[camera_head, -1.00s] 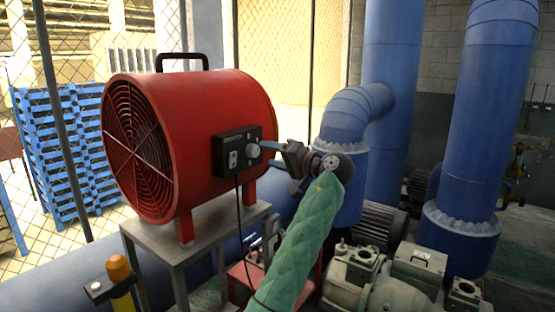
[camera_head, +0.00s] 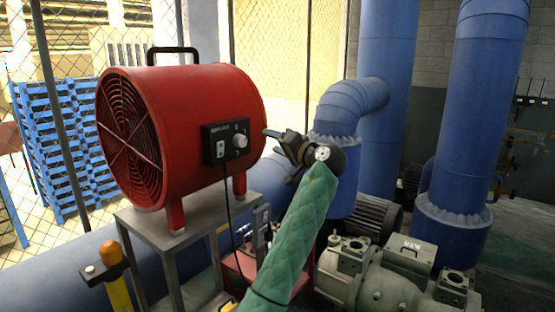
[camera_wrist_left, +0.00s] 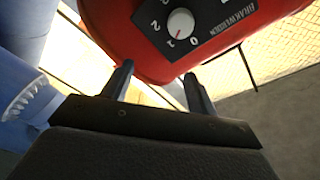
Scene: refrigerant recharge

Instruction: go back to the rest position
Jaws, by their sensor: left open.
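My left gripper (camera_head: 270,143) is just right of the red drum fan (camera_head: 185,120), its jaws pointing toward the fan and apart from it. In the left wrist view the gripper (camera_wrist_left: 157,85) has its two fingers spread with nothing between them. The fan's black control box (camera_head: 226,142) carries a white knob (camera_head: 240,141), which also shows in the left wrist view (camera_wrist_left: 181,23) beyond the fingers. My left arm wears a green quilted sleeve. My right gripper is not in view.
The fan stands on a grey metal stand (camera_head: 190,237). A yellow post with an orange cap (camera_head: 110,253) is at lower left. Thick blue pipes (camera_head: 465,130) and a grey-green pump (camera_head: 385,280) are at right. Blue pallets (camera_head: 62,150) are behind a mesh fence.

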